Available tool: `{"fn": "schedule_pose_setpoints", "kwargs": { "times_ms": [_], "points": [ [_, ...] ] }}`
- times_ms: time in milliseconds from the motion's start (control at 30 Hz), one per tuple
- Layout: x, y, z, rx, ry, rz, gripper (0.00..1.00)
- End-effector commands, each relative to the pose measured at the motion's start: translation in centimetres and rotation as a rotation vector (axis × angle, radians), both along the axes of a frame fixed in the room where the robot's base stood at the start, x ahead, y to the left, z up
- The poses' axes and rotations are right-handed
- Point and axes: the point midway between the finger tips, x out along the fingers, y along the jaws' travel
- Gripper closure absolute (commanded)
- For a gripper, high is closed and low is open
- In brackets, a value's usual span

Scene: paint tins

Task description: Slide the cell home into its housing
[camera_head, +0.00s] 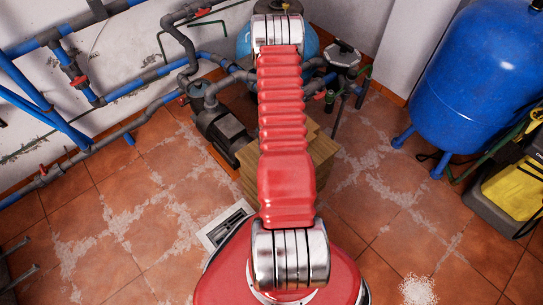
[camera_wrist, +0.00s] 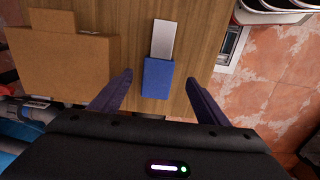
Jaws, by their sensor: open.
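In the wrist view a blue block (camera_wrist: 157,79) lies on a wooden top (camera_wrist: 205,35), with a flat pale grey strip (camera_wrist: 162,38) running from its far end. It looks like the cell. A larger brown box-like piece (camera_wrist: 65,62), with a narrower tab at its far edge, lies to its left. I cannot tell for sure whether it is the housing. My gripper (camera_wrist: 159,77) is open, one dark finger on each side of the blue block, with gaps visible on both sides. In the head view my red arm hides the gripper and these pieces.
The wooden stand (camera_head: 323,153) shows partly behind my arm. A dark pump (camera_head: 222,132) stands at its left, among pipes. A blue tank (camera_head: 485,75) and a yellow-and-black case (camera_head: 515,190) stand at right. A floor grate (camera_head: 226,222) lies front left. Tiled floor is open at left and right.

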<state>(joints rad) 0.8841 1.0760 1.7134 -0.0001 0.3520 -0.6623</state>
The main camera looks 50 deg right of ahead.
Motion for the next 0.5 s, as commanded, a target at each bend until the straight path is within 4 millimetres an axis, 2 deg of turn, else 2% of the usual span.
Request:
{"fn": "schedule_pose_setpoints", "kwargs": {
  "times_ms": [500],
  "points": [
    [0.0,-0.3,-4.8,0.000,0.001,0.001,0.31]
  ]
}}
